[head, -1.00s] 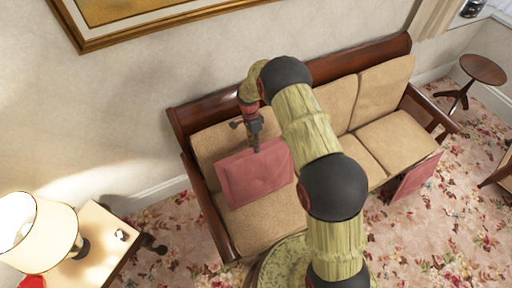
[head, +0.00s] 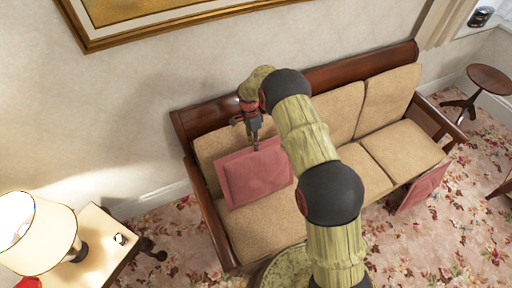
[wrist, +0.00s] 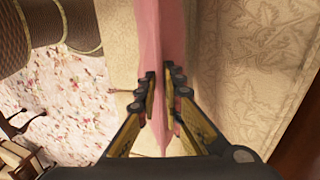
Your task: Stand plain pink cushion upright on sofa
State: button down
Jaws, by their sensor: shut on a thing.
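The plain pink cushion (head: 255,175) is on the left part of the sofa (head: 262,222), leaning near the tan back cushion, its broad face toward the head camera. My gripper (head: 255,146) comes down from above and is shut on the cushion's top edge. In the wrist view the pink cushion (wrist: 148,40) runs edge-on between the two fingers of my gripper (wrist: 160,100). Whether the cushion's lower edge touches the seat is hard to tell.
A second pink cushion (head: 423,187) leans at the sofa's front right, by the floor. A side table (head: 92,258) with a lamp (head: 38,232) stands at the left. A round wooden table (head: 490,80) is at the right. My arm hides the sofa's middle.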

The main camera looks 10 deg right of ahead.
jog(key=shift+w+r, duration=0.1)
jog(key=c, duration=1.8)
grip_release()
jog(key=shift+c, duration=0.2)
jog(key=shift+r+p, duration=2.45)
jog(key=shift+r, duration=2.5)
